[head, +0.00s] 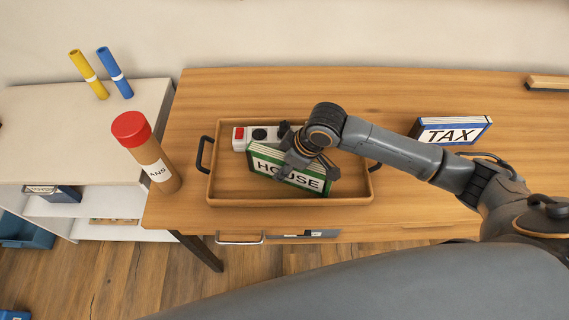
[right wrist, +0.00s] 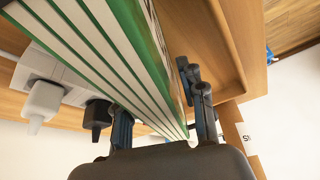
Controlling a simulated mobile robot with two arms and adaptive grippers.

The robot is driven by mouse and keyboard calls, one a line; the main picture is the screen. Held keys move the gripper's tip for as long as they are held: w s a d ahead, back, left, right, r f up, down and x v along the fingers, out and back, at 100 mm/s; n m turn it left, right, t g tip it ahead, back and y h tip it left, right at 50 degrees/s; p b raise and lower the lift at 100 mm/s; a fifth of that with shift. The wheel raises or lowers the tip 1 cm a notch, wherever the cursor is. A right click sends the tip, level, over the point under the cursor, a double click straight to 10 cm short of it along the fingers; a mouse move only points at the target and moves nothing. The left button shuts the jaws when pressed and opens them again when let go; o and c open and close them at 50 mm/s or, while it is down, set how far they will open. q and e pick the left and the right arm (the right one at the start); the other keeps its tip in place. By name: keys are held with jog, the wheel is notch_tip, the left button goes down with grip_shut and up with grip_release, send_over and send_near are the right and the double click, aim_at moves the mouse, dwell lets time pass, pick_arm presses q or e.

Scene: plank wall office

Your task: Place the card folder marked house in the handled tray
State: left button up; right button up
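The card folder marked HOUSE (head: 308,180), white with green borders, is inside the outline of the handled tray (head: 225,202), near its front right. I cannot tell whether it touches the tray floor. The tray is brown with dark handles at both ends. My right gripper (head: 308,165) is over the tray, its fingers on either side of the folder. My left gripper is not in view.
A white power strip (head: 240,139) with a red switch and plugs lies in the tray behind the folder. A TAX folder (head: 450,131) stands right on the desk (head: 290,88). A red-capped tube (head: 147,155) stands left of the tray. The desk behind the tray is clear.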

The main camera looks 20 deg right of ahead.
dwell(0.3)
jog(key=shift+d+r, duration=0.1)
jog(key=shift+r, duration=0.25)
jog(key=v, duration=1.1)
jog(key=shift+s+d+r, duration=0.1)
jog(key=shift+s+r, duration=0.05)
jog(key=shift+r, duration=0.1)
